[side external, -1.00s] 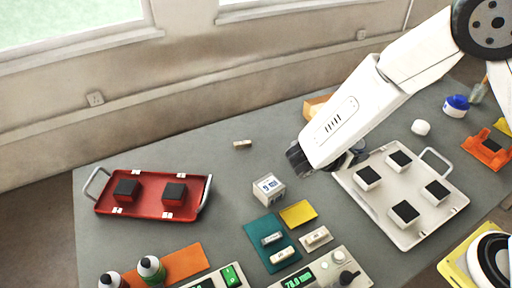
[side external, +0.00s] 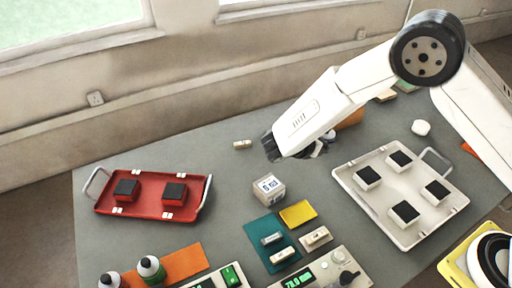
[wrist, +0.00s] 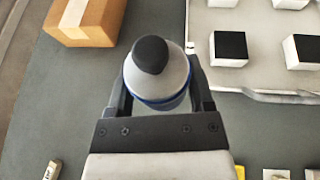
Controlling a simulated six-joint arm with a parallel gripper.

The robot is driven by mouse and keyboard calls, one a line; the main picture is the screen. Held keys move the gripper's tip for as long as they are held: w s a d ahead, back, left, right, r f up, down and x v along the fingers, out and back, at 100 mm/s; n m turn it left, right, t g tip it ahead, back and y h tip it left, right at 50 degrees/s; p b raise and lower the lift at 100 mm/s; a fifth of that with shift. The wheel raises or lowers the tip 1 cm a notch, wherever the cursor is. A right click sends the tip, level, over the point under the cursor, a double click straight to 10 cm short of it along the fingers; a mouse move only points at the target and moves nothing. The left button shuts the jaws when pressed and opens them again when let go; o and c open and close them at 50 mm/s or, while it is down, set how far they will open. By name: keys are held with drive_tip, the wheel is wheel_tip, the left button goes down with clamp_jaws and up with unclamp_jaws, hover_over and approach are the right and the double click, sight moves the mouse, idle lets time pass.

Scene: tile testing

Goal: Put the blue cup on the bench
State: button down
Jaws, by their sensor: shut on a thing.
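My gripper (wrist: 160,88) is shut on a bottle (wrist: 160,75) in the wrist view. The bottle has a grey-white shoulder, a blue band and a dark rounded top, with one finger on each side of it. In the side view the held bottle (side external: 311,150) is mostly hidden under my arm, above the bench. The grey bench (side external: 225,200) has clear surface below and left of my gripper. No plain blue cup is seen; I cannot tell whether the held blue-banded bottle is what the task calls the cup.
A white tray (side external: 385,215) with several dark-topped blocks lies right of my gripper. A red tray (side external: 145,205) is at the left. A cardboard box (wrist: 85,20) stands nearby. A white cube (side external: 268,190), a small pale piece (side external: 243,144) and a yellow pad (side external: 298,213) lie around.

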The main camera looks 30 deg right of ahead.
drive_tip(key=shift+w+a+f, duration=0.2)
drive_tip(key=shift+w+f, duration=2.3)
drive_tip(key=shift+f, duration=0.25)
drive_tip(key=shift+f, duration=0.1)
drive_tip(key=shift+w+f, duration=0.25)
drive_tip(key=shift+f, duration=1.5)
drive_tip(key=shift+f, duration=0.15)
unclamp_jaws()
